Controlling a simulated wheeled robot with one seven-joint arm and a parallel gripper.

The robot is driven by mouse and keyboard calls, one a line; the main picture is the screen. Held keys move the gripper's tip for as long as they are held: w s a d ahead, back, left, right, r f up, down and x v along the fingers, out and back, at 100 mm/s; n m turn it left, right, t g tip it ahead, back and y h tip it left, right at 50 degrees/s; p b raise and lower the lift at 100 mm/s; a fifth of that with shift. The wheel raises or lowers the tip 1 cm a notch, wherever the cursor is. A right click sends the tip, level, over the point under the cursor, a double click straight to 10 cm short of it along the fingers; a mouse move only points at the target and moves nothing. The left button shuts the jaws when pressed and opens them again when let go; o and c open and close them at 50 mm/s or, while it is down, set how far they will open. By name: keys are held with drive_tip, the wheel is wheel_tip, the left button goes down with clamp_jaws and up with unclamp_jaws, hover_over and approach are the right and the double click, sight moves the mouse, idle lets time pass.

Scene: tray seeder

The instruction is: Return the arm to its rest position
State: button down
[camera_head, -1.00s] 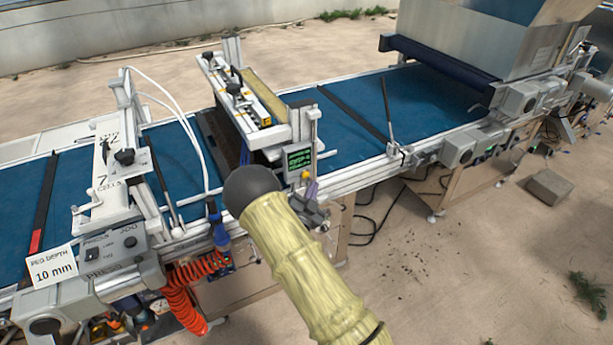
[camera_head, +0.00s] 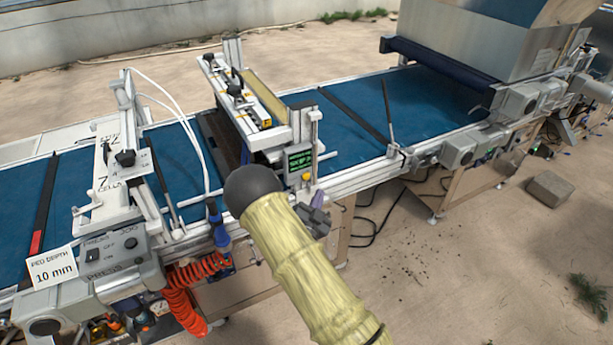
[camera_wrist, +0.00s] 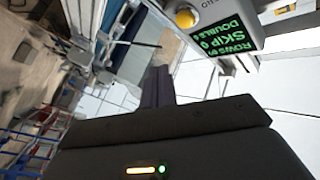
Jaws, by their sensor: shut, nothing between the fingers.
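My arm's bamboo-patterned link with its dark round end rises from the bottom of the head view, in front of the conveyor's near side. My gripper (camera_head: 315,218) shows just right of that link, small and partly hidden by it, below the yellow button and green-lettered display. In the wrist view my gripper (camera_wrist: 157,86) has its purple-grey fingers shut together with nothing between them, beyond the dark gripper body. The fingers are apart from the display box (camera_wrist: 225,25) and its yellow button (camera_wrist: 186,17), which are up and to the right.
The blue conveyor belt (camera_head: 345,140) runs behind my arm. A crossbar station (camera_head: 240,95) spans it; a grey hopper (camera_head: 490,45) stands at right. A coiled orange hose (camera_head: 183,290) and blue-handled tool (camera_head: 218,228) hang at left. Open floor lies front right, with a block (camera_head: 549,188).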

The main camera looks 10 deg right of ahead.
drive_tip(key=s+r+n+g+y+p, duration=0.2)
drive_tip(key=s+r+n+g+y, duration=0.2)
drive_tip(key=s, duration=0.9)
drive_tip(key=s+r+n+g+y+p, duration=0.3)
drive_tip(key=s+r+n+g, duration=0.5)
drive_tip(key=s, duration=0.6)
wheel_tip(320, 180, up, 3)
drive_tip(key=g+y, duration=0.1)
drive_tip(key=g, duration=0.1)
drive_tip(key=shift+s+d+n+g+y, duration=0.2)
drive_tip(key=shift+d+n+g+y, duration=0.05)
drive_tip(key=shift+n+g+y, duration=0.15)
